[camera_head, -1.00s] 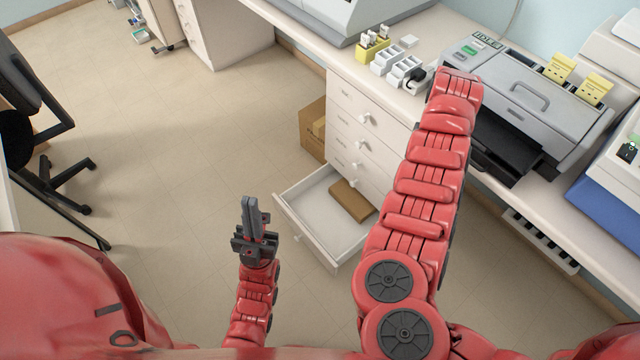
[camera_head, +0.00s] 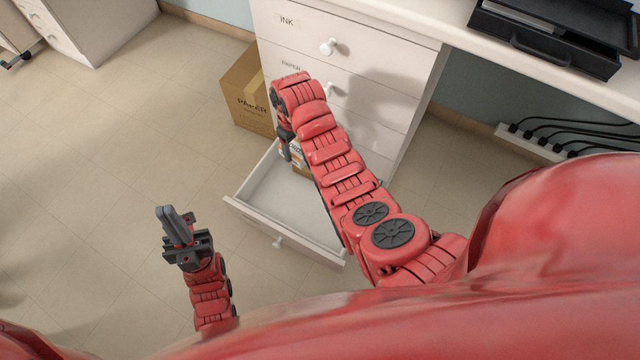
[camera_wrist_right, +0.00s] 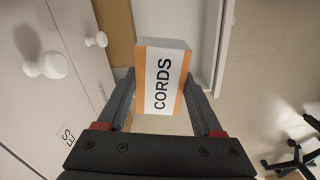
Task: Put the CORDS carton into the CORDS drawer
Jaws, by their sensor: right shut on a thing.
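The CORDS carton (camera_wrist_right: 162,82) is white with orange edges and black lettering in the right wrist view. My right gripper (camera_wrist_right: 165,100) is shut on it, one finger on each side. In the head view the right gripper (camera_head: 286,142) is over the back of the open drawer (camera_head: 285,205), and only a small part of the carton (camera_head: 297,150) shows behind my arm. The drawer is white, low in the cabinet and pulled out; its label is not readable. My left gripper (camera_head: 172,222) is shut and empty, in front and to the left of the drawer.
The white cabinet (camera_head: 375,60) has shut drawers with round knobs above, one labelled INK. A cardboard box (camera_head: 245,95) stands on the floor left of it. Cables (camera_head: 570,130) and a black tray (camera_head: 545,40) are at the right.

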